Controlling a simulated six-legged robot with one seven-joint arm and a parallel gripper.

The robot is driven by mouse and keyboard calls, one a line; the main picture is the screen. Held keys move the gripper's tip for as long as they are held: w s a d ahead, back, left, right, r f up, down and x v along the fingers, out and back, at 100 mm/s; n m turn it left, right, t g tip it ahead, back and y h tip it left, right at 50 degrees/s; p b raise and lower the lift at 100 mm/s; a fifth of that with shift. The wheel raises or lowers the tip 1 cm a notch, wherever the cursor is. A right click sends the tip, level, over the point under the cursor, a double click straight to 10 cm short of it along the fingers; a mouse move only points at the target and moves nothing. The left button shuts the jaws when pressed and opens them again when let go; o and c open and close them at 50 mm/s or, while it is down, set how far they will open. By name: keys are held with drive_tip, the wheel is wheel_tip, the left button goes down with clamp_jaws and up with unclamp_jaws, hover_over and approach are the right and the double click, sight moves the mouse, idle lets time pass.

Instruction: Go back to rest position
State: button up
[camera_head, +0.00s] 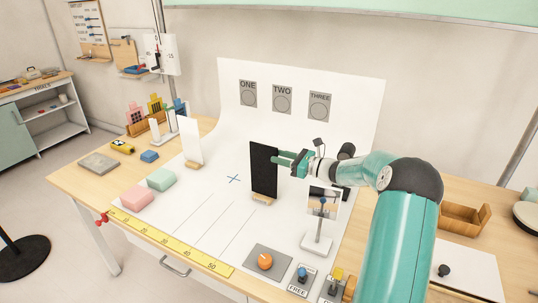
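My gripper (284,158) is at the end of my teal arm, which reaches in from the lower right over the table. Its green fingers point left and overlap the upper right edge of a black upright panel (264,172) on a small wooden foot. I cannot tell whether the fingers touch the panel or are only in front of or behind it. The gap between the fingers is too small to read.
A white panel (191,141) stands to the left. Pink (138,197) and green blocks (161,179) lie near the yellow ruler (165,240). A small picture stand (318,240) is just below my arm. An orange knob (265,261) is at the front.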

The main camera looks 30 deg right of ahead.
drive_tip(key=v, duration=0.7)
drive_tip(key=s+a+r+n+g+h, duration=0.1)
drive_tip(key=s+a+r+n+g, duration=0.2)
drive_tip(key=a, duration=0.5)
drive_tip(key=s+a+r+n+g+h, duration=0.1)
drive_tip(key=s+a+n+g, duration=0.25)
drive_tip(key=a+n, duration=0.35)
drive_tip(key=s+a+r+n+g+h, duration=0.1)
drive_tip(key=s+a+n+g, duration=0.25)
drive_tip(key=a, duration=0.55)
drive_tip(key=s+a+r+n+h, duration=0.1)
drive_tip(key=s+n+h, duration=0.1)
drive_tip(key=s+n, duration=0.3)
drive_tip(key=s+a+r+n+t+h, duration=0.1)
drive_tip(key=s+n, duration=0.4)
drive_tip(key=s, duration=0.6)
drive_tip(key=s+a+r+n+h, duration=0.1)
drive_tip(key=s+a+n+h, duration=0.2)
drive_tip(key=s+n+h, duration=0.2)
drive_tip(key=s, duration=0.3)
drive_tip(key=shift+s+r, duration=0.2)
drive_tip(key=shift+r, duration=0.15)
